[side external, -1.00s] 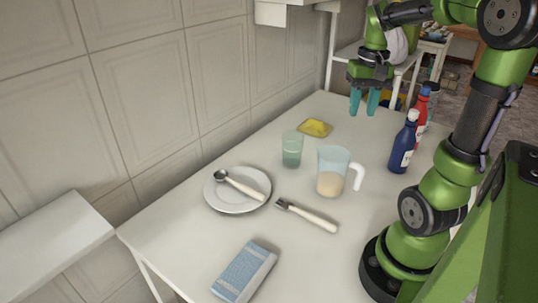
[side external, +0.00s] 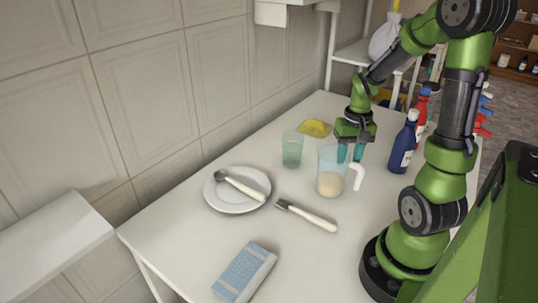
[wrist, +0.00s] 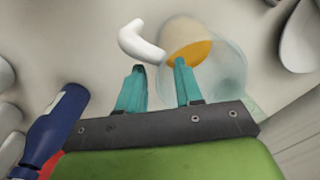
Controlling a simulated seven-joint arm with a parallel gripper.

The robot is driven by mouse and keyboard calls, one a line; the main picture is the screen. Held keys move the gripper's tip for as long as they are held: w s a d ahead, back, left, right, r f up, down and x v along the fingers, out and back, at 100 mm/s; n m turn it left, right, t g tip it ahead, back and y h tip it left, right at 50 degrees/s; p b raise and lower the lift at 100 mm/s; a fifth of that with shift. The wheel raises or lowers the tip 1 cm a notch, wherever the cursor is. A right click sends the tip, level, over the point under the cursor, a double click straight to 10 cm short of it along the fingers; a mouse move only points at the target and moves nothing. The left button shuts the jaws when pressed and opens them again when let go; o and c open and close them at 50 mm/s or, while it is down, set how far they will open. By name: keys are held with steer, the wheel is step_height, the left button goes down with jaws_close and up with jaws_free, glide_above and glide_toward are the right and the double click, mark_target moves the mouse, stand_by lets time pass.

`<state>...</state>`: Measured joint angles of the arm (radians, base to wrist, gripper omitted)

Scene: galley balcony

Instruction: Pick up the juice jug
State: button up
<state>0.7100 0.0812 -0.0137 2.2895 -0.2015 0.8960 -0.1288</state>
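The juice jug (side external: 331,180) is a clear jug with a white handle (side external: 357,177) on its right and a pale drink in the bottom. It stands upright on the white table. In the wrist view the jug (wrist: 222,66) shows from above with an orange-yellow disc inside, and its white handle (wrist: 140,42) points left. My gripper (side external: 350,154) is open, its teal fingers pointing down at the jug's upper right. In the wrist view my gripper (wrist: 158,75) has its right finger overlapping the jug and its left finger below the handle. I cannot tell whether they touch.
A green cup (side external: 292,150) stands left of the jug. A blue bottle (side external: 404,143) and a red bottle (side external: 421,110) stand to the right. A plate (side external: 235,204) with a spoon, a fork (side external: 308,216), a blue cloth (side external: 243,272) and a yellow sponge (side external: 316,128) lie around.

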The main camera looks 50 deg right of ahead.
step_height(320, 180, down, 2)
steer(key=shift+f, duration=0.15)
jaws_close()
stand_by(0.4)
step_height(320, 180, up, 10)
steer(key=shift+r, duration=0.1)
stand_by(0.4)
